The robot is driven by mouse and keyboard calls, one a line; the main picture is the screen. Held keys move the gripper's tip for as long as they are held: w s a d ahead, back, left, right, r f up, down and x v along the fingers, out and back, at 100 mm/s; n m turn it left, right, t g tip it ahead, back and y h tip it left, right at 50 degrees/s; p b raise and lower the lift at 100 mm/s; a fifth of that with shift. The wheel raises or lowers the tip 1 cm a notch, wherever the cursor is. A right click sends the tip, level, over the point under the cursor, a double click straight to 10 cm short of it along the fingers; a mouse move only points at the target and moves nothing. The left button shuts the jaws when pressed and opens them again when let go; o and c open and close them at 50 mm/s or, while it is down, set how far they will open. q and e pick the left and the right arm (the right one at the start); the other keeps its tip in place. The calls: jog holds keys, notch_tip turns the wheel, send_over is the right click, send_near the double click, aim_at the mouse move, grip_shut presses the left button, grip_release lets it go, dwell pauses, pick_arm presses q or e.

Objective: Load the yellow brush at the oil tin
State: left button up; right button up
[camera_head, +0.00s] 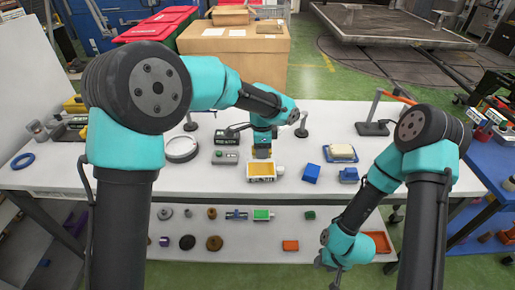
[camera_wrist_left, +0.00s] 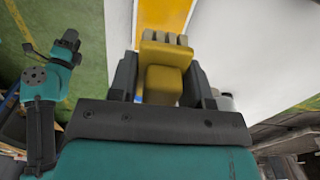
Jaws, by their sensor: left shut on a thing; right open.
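The yellow brush (camera_wrist_left: 165,75) sits between the fingers of my left gripper (camera_wrist_left: 163,88) in the left wrist view, and the gripper is shut on it. In the head view my left gripper (camera_head: 262,146) points down, with the yellow brush (camera_head: 263,153) below it. The oil tin (camera_head: 261,178), a shallow yellow open box with a dark label, is on the white table just under the brush. I cannot tell whether the brush touches the tin. My right gripper (camera_head: 335,266) hangs low in front of the lower shelf, open and empty.
A blue block (camera_head: 311,173) and a blue tray with a pale block (camera_head: 340,153) are to the right. Dark stands line the back.

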aim_at(261, 169)
pick_arm(q)
jog(key=shift+f, duration=0.1)
jog(key=shift+f, duration=2.9)
jog(key=shift+f, duration=0.6)
dwell(0.6)
jog(key=shift+r, duration=3.6)
jog(key=shift+a, duration=0.1)
jog(key=a+f+n, duration=0.1)
jog(key=a+n, duration=0.3)
jog(key=a, duration=0.3)
jog(key=a+f+n, duration=0.2)
jog(key=a+n, duration=0.3)
jog(key=a, duration=0.2)
jog(key=a+f+n, duration=0.2)
jog(key=a+n, duration=0.2)
jog(key=a, duration=0.2)
jog(key=shift+s+a+f+n, duration=0.15)
jog(key=shift+s+a+n, duration=0.15)
jog(key=shift+s+a, duration=0.1)
